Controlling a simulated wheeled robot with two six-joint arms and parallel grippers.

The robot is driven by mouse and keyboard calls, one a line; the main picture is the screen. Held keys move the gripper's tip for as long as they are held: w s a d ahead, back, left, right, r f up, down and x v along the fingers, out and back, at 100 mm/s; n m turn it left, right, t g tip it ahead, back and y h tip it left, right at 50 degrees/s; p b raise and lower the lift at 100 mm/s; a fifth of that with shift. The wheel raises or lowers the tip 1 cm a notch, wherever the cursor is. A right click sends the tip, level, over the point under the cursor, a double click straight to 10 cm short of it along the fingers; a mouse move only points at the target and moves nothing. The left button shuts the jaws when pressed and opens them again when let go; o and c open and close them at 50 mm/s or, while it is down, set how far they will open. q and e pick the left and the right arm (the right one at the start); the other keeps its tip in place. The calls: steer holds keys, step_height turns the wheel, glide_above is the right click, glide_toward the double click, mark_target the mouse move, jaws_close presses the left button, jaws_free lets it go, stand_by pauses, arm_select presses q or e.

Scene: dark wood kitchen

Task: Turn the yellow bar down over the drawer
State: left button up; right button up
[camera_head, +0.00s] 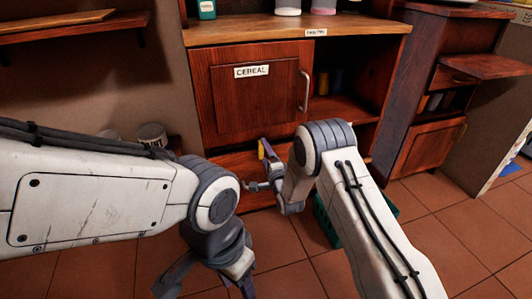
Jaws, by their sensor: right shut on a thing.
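The yellow bar (267,149) shows as a small upright piece in front of the lower cabinet, below the door labelled CEREAL. The drawer (232,162) seems to be the wooden front under that door; my arms hide much of it. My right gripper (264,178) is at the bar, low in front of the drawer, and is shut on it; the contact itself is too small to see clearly. My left gripper (238,284) hangs low at the bottom edge, well apart from the bar. It is partly cut off, so its fingers are unclear.
The CEREAL door (255,98) is closed, with a metal handle (304,90) at its right. An open shelf (345,105) lies beside it. A green crate (327,222) stands on the tiled floor, partly behind my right arm.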

steer(key=shift+f, duration=0.15)
stand_by(0.3)
steer(key=o, duration=1.1)
steer(key=shift+c, duration=0.2)
steer(key=shift+s, duration=0.15)
steer(key=p+v, duration=0.4)
steer(key=v, duration=0.6)
steer(key=shift+d+p, duration=0.15)
steer(key=shift+p, duration=0.15)
